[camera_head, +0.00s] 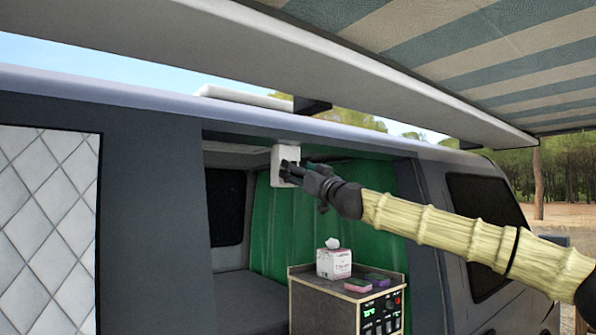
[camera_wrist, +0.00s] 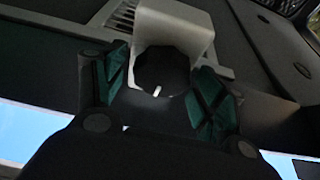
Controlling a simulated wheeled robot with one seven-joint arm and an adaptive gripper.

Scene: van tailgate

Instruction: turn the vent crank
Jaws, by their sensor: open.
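The vent crank is a dark, many-sided knob (camera_wrist: 162,70) with a short white mark at its lower edge. It sits on a white housing (camera_wrist: 182,22), which also shows in the head view (camera_head: 284,151) under the van's roof edge. My gripper (camera_head: 297,174) reaches up to the housing from the right. In the wrist view its two green-padded fingers (camera_wrist: 164,88) stand open, one on each side of the knob. Gaps show between pads and knob in the picture; I cannot tell whether they touch. In the head view the gripper hides most of the knob.
A cabinet (camera_head: 323,301) below carries a tissue box (camera_head: 334,262) and small pink, green and purple items (camera_head: 368,282). A green curtain (camera_head: 330,215) hangs behind. The striped awning (camera_head: 480,60) and van roof edge lie close above my arm. A slotted vent (camera_wrist: 118,16) is beside the housing.

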